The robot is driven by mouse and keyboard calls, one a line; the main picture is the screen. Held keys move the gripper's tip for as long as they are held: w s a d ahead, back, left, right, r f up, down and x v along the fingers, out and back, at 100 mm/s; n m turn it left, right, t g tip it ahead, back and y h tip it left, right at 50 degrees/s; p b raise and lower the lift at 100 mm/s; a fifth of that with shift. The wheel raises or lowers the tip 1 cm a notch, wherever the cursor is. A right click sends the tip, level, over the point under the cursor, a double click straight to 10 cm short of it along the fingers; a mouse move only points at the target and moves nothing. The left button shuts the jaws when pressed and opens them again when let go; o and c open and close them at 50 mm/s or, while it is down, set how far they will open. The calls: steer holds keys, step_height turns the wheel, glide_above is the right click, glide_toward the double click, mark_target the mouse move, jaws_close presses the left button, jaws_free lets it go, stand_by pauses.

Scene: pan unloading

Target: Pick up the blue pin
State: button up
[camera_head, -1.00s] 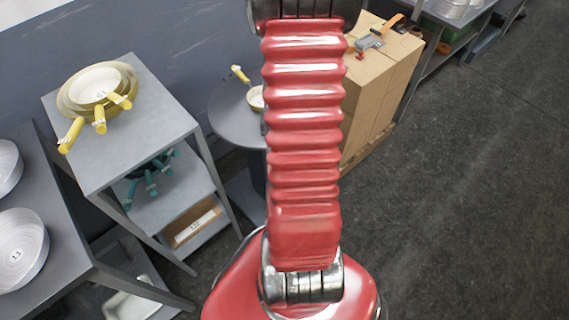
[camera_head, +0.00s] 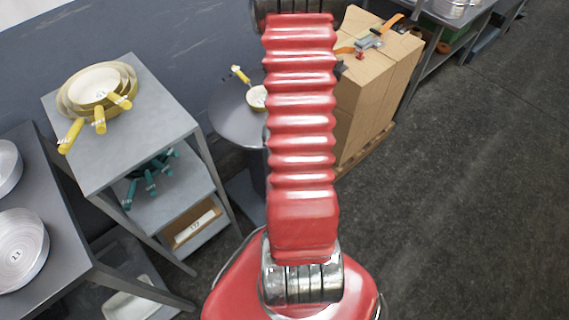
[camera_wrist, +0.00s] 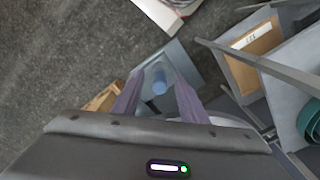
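The blue pin (camera_wrist: 160,79) is a small rounded blue piece in the wrist view. It shows between the fingers of my gripper (camera_wrist: 156,88), on or over a grey-blue surface (camera_wrist: 185,62). My gripper is open, with its two purple-grey fingers apart on either side of the pin in the picture. I cannot tell how far beyond the fingertips the pin is. In the head view neither the pin nor my gripper shows; my red arm covers the middle.
A grey shelf unit (camera_head: 140,135) at the left holds yellow-handled pans (camera_head: 98,85) and green-handled pans (camera_head: 150,175). A round grey table (camera_head: 232,118) carries a small pan (camera_head: 257,98). Cardboard boxes (camera_head: 365,105) stand right of my arm. The floor at the right is clear.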

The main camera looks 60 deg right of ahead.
steer(key=shift+c, duration=0.3)
jaws_close()
stand_by(0.5)
